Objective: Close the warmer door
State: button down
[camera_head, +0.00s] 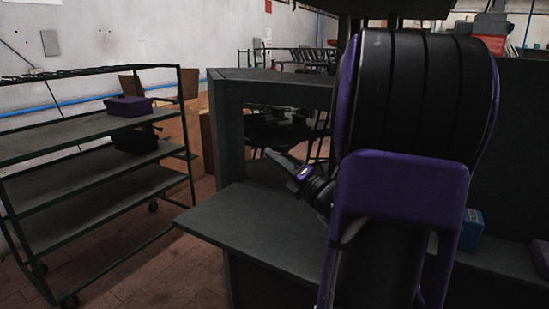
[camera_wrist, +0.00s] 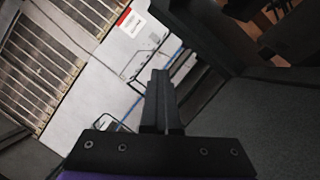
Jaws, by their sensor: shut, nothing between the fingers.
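The warmer (camera_head: 226,135) is a dark grey box-shaped cabinet in the middle of the head view, with an open front. Its door (camera_head: 245,228) looks like a flat dark panel, folded down and roughly level, sticking out below the opening. My gripper (camera_head: 268,153) is above the door, in front of the opening, and points to the left. Its fingers are together and empty, and it appears apart from the door. The closed fingers also show in the wrist view (camera_wrist: 161,75). My arm hides the right part of the warmer and door.
A wheeled shelf rack (camera_head: 85,139) stands on the left, with a purple box (camera_head: 128,106) on its top shelf. Brick floor lies between rack and door. A small blue box (camera_head: 471,231) sits right of my arm. Chairs (camera_head: 285,130) show behind the warmer.

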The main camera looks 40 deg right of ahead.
jog(key=c, duration=1.5)
grip_release()
jog(key=shift+c, duration=0.2)
jog(key=o, duration=0.8)
jog(key=p+v, duration=0.1)
jog(key=v, duration=1.6)
jog(key=shift+s+d, duration=0.1)
jog(key=shift+s, duration=0.1)
